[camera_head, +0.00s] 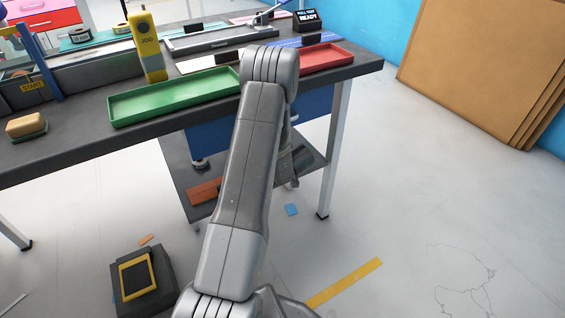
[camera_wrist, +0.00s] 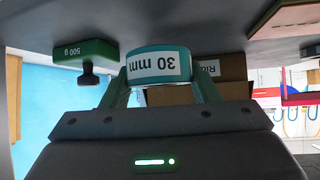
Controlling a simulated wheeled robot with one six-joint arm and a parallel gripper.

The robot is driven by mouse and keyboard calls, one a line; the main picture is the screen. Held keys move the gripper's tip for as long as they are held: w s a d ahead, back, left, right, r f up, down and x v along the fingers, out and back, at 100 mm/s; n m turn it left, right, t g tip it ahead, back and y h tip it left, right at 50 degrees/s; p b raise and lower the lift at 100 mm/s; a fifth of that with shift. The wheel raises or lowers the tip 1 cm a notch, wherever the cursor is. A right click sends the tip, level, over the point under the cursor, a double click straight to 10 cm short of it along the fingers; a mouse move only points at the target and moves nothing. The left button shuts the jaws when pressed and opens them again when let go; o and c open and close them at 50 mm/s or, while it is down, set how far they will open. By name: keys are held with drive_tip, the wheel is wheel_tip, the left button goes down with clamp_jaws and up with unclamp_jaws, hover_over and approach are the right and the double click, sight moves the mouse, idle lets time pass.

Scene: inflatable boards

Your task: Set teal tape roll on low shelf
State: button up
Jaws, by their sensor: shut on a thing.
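The teal tape roll (camera_wrist: 158,66) has a white label reading "30 mm". My gripper (camera_wrist: 160,84) is shut on it, one finger at each side, in the wrist view, which appears upside down. The roll is close to the dark grey surface of the low shelf (camera_wrist: 185,35); I cannot tell whether they touch.
A green 500 g weight (camera_wrist: 84,52) is on the shelf beside the roll. A brown box (camera_wrist: 232,68) is behind it. In the head view an orange-brown block (camera_head: 205,190) lies on the shelf. The bench top (camera_head: 75,140) and table leg (camera_head: 336,150) border the space.

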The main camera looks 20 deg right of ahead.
drive_tip(key=shift+f+b, duration=0.35)
drive_tip(key=shift+f, duration=0.9)
drive_tip(key=shift+f, duration=0.2)
drive_tip(key=o, duration=1.1)
drive_tip(key=shift+r, duration=0.1)
drive_tip(key=shift+r, duration=0.2)
drive_tip(key=p+v, duration=0.3)
drive_tip(key=v, duration=0.9)
drive_tip(key=shift+f, duration=0.1)
